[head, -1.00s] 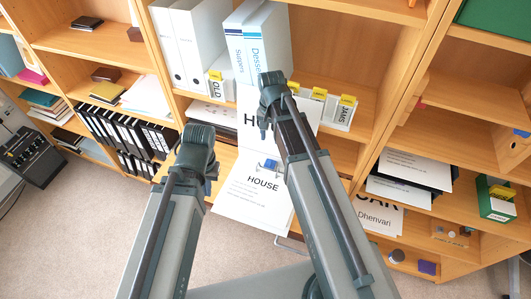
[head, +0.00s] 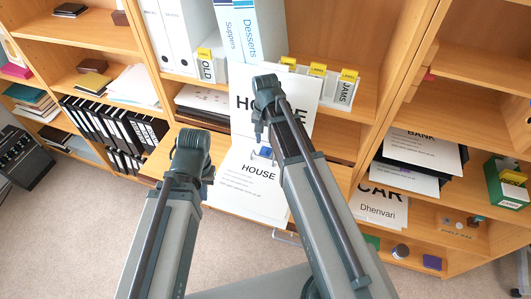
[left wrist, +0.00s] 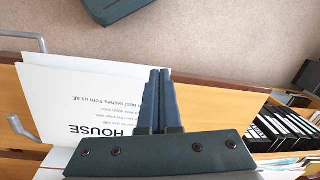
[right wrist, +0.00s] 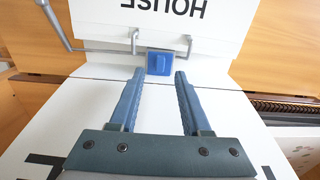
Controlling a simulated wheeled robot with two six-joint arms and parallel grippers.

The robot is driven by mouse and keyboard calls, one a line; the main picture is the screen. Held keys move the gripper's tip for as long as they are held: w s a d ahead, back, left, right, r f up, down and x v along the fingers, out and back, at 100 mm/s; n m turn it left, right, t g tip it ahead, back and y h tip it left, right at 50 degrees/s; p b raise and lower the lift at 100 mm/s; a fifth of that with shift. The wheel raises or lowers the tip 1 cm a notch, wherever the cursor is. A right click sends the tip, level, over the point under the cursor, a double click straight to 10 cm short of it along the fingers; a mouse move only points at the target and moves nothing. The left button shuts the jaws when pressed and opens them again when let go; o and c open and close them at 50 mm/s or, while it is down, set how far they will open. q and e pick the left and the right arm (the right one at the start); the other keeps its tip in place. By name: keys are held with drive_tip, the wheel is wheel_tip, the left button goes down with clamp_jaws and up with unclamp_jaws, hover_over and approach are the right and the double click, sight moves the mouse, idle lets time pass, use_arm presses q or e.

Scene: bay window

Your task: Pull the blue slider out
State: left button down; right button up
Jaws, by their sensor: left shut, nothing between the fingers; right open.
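The blue slider (right wrist: 160,62) is a small square block at a grey metal rail, against white HOUSE paper in the right wrist view. In the head view it is a small blue spot (head: 264,152) below my right gripper (head: 258,128). My right gripper (right wrist: 159,74) is open, its two fingertips just short of the slider, on either side of it; I see no contact. My left gripper (head: 208,174) is left of the slider, beside the HOUSE sheet. In the left wrist view its fingers (left wrist: 160,71) are together and empty, over the sheet's edge.
The HOUSE sheet (head: 250,192) hangs over the front of a wooden bookcase. White binders (head: 190,35) and yellow-labelled boxes (head: 345,88) stand behind. A lower right shelf holds papers (head: 420,150) and a green box (head: 507,184). Carpeted floor (head: 75,235) is clear at lower left.

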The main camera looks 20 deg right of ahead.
sight(266, 149)
wheel_tip(266, 149, down, 4)
drive_tip(key=b, duration=0.3)
drive_tip(key=shift+f, duration=0.15)
clamp_jaws()
idle(1.3)
